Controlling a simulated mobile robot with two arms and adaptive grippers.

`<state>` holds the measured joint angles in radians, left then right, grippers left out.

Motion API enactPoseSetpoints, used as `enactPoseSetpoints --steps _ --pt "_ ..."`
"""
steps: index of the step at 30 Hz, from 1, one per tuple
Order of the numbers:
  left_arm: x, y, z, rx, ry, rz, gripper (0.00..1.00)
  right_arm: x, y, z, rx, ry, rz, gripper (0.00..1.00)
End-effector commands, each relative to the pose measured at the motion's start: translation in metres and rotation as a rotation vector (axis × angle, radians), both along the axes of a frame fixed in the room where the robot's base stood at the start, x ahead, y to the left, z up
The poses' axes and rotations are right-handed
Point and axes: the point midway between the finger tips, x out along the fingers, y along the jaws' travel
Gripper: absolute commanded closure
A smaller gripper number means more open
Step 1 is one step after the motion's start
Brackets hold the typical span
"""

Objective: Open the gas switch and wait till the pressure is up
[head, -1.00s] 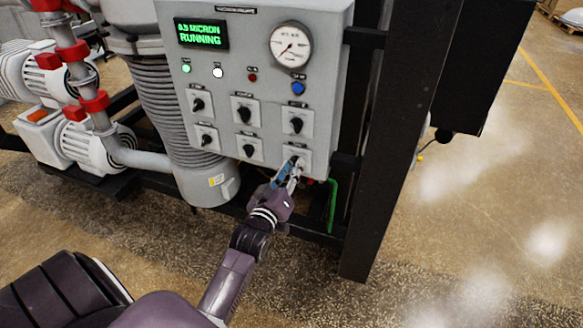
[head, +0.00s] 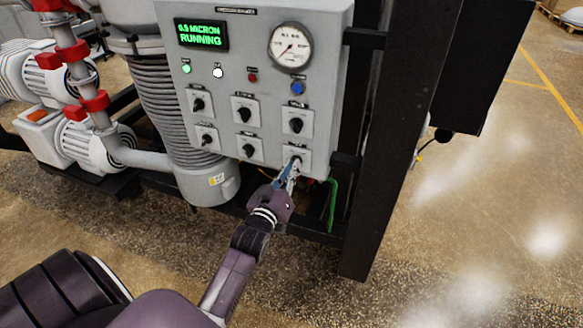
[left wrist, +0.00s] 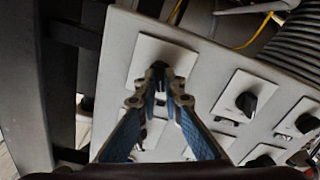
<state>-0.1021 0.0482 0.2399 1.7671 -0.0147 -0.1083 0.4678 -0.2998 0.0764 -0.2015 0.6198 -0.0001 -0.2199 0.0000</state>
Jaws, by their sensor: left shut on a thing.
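A grey control panel (head: 258,60) carries two rows of black rotary switches on white plates. My left gripper (head: 295,163) is at the lower right switch (head: 296,159), its fingers reaching up to the knob and covering most of it. In the left wrist view the fingertips (left wrist: 159,90) are closed around the black knob (left wrist: 158,70) on its white plate. The round pressure gauge (head: 291,46) sits at the panel's upper right. The green display (head: 201,34) reads 0.5 MICRON RUNNING. My right gripper is in neither view.
Other switches (head: 243,108) sit close above and to the left of the gripped one. A black frame post (head: 385,130) stands right of the panel. Pumps with red-clamped pipes (head: 95,102) are at the left. Open floor (head: 490,220) lies at the right.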

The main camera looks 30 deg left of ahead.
Motion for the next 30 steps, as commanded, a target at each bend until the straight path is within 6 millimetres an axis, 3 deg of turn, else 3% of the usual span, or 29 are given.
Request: enactPoseSetpoints --steps 18,30 --pt "0.0 -0.001 0.001 0.546 0.132 0.0 1.0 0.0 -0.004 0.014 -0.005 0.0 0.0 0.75" --pt "0.0 -0.001 0.0 0.809 0.194 0.0 1.0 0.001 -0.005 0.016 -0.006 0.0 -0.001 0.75"
